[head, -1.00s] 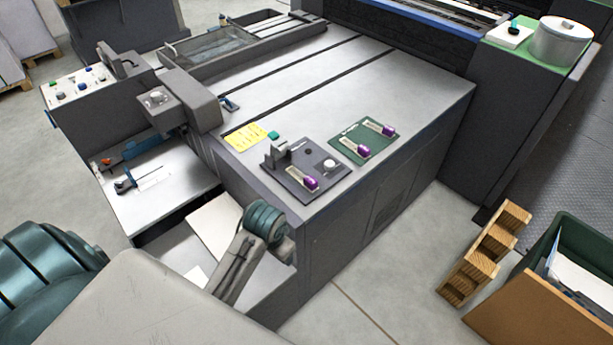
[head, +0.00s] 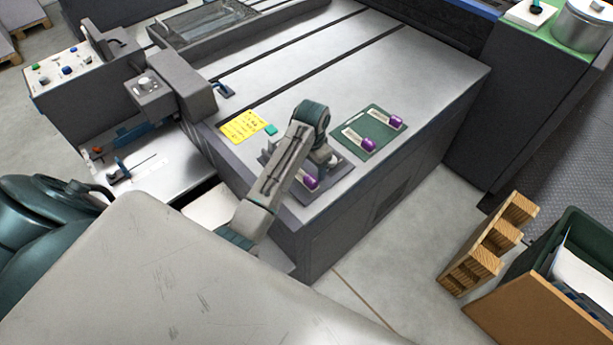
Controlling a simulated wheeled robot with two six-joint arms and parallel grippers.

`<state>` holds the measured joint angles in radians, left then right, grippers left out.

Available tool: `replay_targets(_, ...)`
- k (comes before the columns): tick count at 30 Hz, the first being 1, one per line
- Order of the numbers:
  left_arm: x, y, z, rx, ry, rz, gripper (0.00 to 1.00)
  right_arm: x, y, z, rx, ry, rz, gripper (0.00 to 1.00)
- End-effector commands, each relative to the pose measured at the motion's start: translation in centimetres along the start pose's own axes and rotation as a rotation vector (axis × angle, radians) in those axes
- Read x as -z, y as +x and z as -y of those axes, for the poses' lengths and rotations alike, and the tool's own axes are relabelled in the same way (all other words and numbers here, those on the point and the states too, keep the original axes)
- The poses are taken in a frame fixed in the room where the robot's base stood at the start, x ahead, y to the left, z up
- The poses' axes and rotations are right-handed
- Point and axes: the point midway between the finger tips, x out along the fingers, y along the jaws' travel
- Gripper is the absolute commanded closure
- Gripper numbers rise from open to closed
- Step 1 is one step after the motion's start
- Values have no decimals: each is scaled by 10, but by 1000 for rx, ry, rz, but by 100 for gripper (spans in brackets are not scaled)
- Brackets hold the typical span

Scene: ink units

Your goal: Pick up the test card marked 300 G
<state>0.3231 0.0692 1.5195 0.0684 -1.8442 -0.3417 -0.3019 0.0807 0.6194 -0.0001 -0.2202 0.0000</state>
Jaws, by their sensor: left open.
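Two small pale cards with purple ends lie on a green mat (head: 378,138) on the machine top, one nearer card (head: 353,136) and one farther card (head: 383,120). A third purple-ended piece (head: 310,183) shows on the dark plate (head: 337,180), partly covered by my left arm. I cannot read a 300 G mark on any of them. My left gripper (head: 325,160) is over the dark plate, left of the green mat and apart from its cards. It is open; its fingers are small and mostly hidden by the wrist. My right gripper is out of view.
A raised grey unit (head: 170,92) stands at the left. The machine top (head: 420,75) behind the mat is clear. A wooden rack (head: 487,245) stands on the floor at right.

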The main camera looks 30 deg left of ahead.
Motion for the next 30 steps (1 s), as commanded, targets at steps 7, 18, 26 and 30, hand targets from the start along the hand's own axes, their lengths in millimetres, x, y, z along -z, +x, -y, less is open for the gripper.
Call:
replay_targets(7, -4, 19, -3, -2, 0, 4, 34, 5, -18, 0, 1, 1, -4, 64)
replay_targets(18, -4, 58, -4, 0, 0, -1, 34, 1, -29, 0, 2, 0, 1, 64)
replay_targets(26, -4, 58, -3, 1, 0, -2, 53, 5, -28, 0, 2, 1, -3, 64)
replay_targets(30, -4, 58, -3, 1, 0, -2, 81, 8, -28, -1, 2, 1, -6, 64)
